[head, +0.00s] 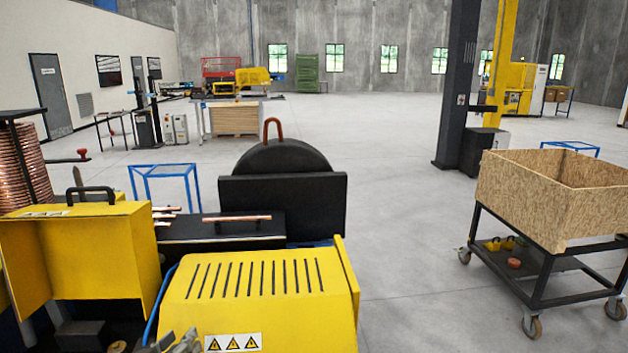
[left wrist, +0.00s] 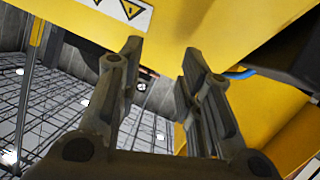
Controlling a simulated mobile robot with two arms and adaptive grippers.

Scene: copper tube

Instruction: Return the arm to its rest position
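My left gripper (head: 178,343) shows only in part at the bottom edge of the head view, in front of the yellow machine cover (head: 258,290). In the left wrist view my left gripper (left wrist: 160,62) has its two fingers apart with nothing between them. A yellow panel with a warning label (left wrist: 128,8) is close beyond the fingers there. A copper tube (head: 237,218) lies on the black top of the machine, away from the gripper. My right gripper is in neither view.
More short copper pieces (head: 165,211) lie left of the tube. A copper coil stack (head: 22,165) stands at the left. A wooden box (head: 520,203) sits on a wheeled black cart (head: 540,290) at the right. The grey floor between machine and cart is clear.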

